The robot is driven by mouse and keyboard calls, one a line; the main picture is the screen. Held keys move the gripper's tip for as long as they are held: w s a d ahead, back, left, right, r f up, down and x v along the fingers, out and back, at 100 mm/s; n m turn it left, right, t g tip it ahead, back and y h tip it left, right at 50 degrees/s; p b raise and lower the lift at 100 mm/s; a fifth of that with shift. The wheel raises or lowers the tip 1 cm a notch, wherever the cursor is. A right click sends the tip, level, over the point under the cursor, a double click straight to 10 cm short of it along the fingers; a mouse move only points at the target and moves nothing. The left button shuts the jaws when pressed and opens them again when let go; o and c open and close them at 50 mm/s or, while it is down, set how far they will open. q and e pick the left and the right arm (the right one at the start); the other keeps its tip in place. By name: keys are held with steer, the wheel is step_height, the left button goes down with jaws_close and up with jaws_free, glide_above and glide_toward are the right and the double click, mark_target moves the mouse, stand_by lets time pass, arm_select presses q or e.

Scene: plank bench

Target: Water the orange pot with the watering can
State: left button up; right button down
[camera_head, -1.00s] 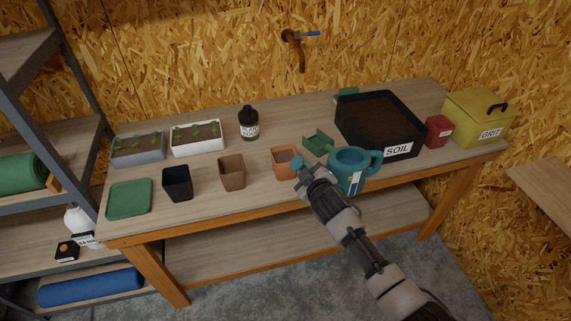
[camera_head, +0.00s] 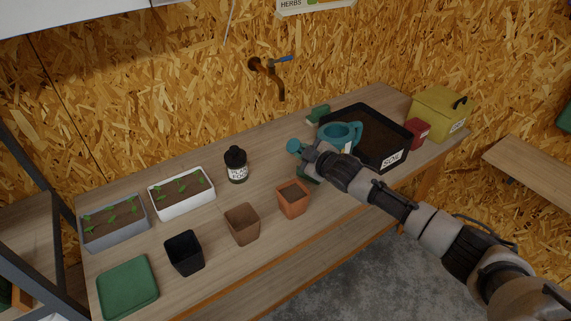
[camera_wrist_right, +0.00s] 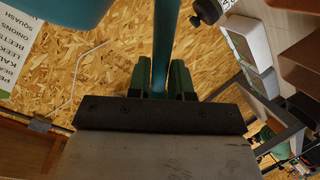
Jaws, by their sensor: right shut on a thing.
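The orange pot (camera_head: 293,202) stands upright on the bench with brown soil in it, left of and below my right gripper in the head view. The teal watering can (camera_head: 353,130) is held above the bench, overlapping the black soil tray in the picture. Its round rose (camera_head: 295,146) points left. My right gripper (camera_head: 312,152) is shut on the can between rose and body, seemingly on the spout. In the right wrist view the fingers (camera_wrist_right: 161,82) close around a teal bar, with the can's body (camera_wrist_right: 75,10) at the upper left. My left gripper is not in view.
A brown pot (camera_head: 242,224), black pot (camera_head: 184,254) and green tray (camera_head: 127,288) line the front left. Seedling trays (camera_head: 181,203) and a plant food bottle (camera_head: 236,168) stand behind. The soil tray (camera_head: 393,158), red box (camera_head: 416,132) and grit bin (camera_head: 440,114) fill the right end.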

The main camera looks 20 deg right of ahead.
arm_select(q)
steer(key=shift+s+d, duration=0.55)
arm_select(e)
steer(key=shift+w+d+f+n, duration=0.2)
steer(key=shift+d+f+n, duration=0.1)
steer(key=shift+d+f, duration=0.3)
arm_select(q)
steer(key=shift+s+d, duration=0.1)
arm_select(e)
steer(key=shift+d+f+n+h, duration=0.1)
steer(key=shift+f+n+h, duration=0.2)
steer(key=shift+f+h, duration=0.35)
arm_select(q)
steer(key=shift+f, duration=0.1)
arm_select(e)
steer(key=shift+f, duration=0.45)
arm_select(q)
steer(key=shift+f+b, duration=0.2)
steer(key=shift+b, duration=0.1)
arm_select(e)
steer(key=shift+d+f+n, duration=0.1)
steer(key=shift+f+n, duration=0.3)
steer(key=shift+f, duration=0.2)
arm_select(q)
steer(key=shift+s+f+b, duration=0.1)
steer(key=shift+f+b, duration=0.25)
arm_select(e)
steer(key=shift+f+t, duration=0.25)
steer(key=shift+t, duration=0.05)
